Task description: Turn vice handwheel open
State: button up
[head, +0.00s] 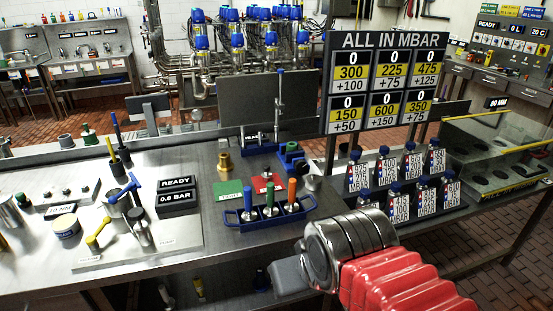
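A small blue device that looks like the vice (291,157) stands on the steel bench, right of centre, near the bench's right end. A dark part sits at its front right side. It is too small to tell whether this is the handwheel or how far the vice is open. My gripper (283,277) is at the lower middle right, in front of the bench edge and apart from the vice. It is seen from behind, at the end of my red and silver arm. Its fingers are not clear enough to show whether it is open.
A blue rack (265,217) with colored-handled tools stands on the bench between my gripper and the vice. Green (228,190) and red (263,184) plates lie behind it. A pressure board (387,83) and racks of labelled bottles (400,185) are at right.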

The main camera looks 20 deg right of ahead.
aim_at(301, 165)
jog(key=u, duration=0.35)
jog(key=i, duration=1.35)
jog(key=z, duration=0.2)
